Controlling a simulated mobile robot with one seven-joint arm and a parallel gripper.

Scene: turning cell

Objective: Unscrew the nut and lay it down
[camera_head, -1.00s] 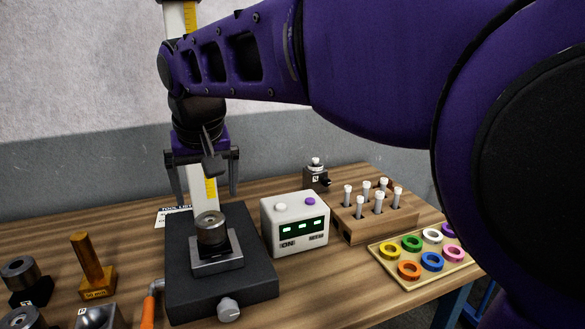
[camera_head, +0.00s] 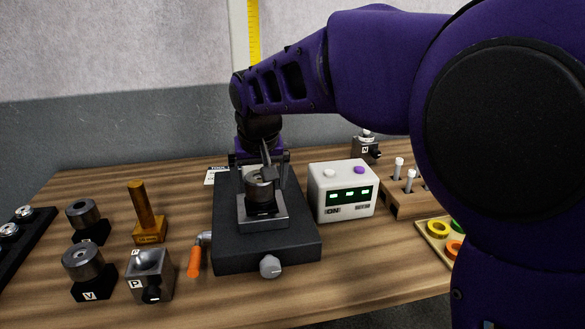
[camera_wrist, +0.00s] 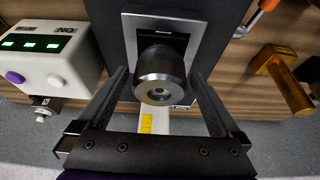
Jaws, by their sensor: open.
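A round dark-steel piece with a paler end face and a central hole (camera_wrist: 162,75) sits on a square metal plate (camera_wrist: 130,22) on a black base; I take it to be the nut, but no thread shows. In the head view this piece (camera_head: 261,193) stands upright on the black base (camera_head: 232,254), partly covered by my wrist. My gripper (camera_wrist: 159,73) is open, with one finger on each side of the piece. Gaps show between the fingers and the piece in the wrist view. In the head view my gripper (camera_head: 259,173) is low over the base, its fingertips partly hidden.
A white box with green displays (camera_head: 343,190) stands close right of the base. An orange-handled lever (camera_head: 195,260) is at its left. A brass post (camera_head: 143,207) and several metal blocks stand further left. Bare wood (camera_head: 370,270) lies at front right.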

